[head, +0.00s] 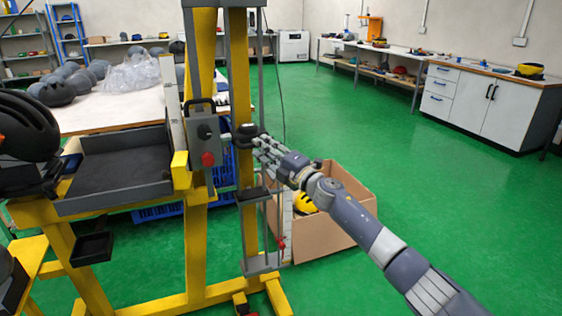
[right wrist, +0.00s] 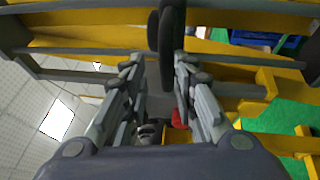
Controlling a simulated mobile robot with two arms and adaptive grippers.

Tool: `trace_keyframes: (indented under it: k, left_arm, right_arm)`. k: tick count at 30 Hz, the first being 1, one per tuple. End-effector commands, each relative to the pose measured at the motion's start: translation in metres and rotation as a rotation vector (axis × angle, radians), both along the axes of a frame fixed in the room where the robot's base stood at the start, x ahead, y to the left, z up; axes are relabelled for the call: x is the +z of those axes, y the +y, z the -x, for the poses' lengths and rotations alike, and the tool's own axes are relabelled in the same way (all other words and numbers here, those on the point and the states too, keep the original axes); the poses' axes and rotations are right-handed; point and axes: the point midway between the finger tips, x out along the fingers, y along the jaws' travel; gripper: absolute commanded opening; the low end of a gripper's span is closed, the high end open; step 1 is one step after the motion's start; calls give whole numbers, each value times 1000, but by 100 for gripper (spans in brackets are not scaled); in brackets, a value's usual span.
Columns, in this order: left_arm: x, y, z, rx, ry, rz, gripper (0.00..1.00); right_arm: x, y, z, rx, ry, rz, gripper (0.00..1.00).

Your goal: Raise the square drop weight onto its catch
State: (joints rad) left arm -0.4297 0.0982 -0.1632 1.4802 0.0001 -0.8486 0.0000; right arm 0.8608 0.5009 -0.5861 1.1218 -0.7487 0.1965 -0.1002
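The drop tower (head: 236,60) is a yellow frame with slim grey guide rods on its front. A dark, rounded piece (head: 247,129) sits on the rods at mid height; I cannot tell whether it is the square drop weight or its catch. My right gripper (head: 262,148) is right beside it. In the right wrist view the gripper (right wrist: 159,57) has its fingers apart, with a dark rounded part (right wrist: 167,42) between or just beyond the tips. A gap shows at the left finger. My left gripper is not in view.
A grey control box (head: 206,130) with a red button is on the tower, left of my gripper. A cardboard box (head: 335,232) with a yellow helmet stands behind my right arm. A black tray (head: 110,170) is at the left. Green floor is free at the right.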

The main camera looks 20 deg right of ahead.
Motion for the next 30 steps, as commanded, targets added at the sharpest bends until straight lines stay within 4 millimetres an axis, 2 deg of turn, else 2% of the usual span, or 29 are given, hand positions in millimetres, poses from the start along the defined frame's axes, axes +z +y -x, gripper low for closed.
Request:
trace_keyframes:
  k: [6,13,19,30]
  left_arm:
    - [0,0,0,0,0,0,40]
    - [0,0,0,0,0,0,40]
    - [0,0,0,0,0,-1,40]
    - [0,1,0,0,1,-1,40]
  right_arm:
    - [-7,-18,34,-3,0,3,21]
    - [-13,-30,60,-3,2,0,21]
    - [-14,-33,67,-3,1,0,21]
    - [-14,-32,67,-3,2,-1,21]
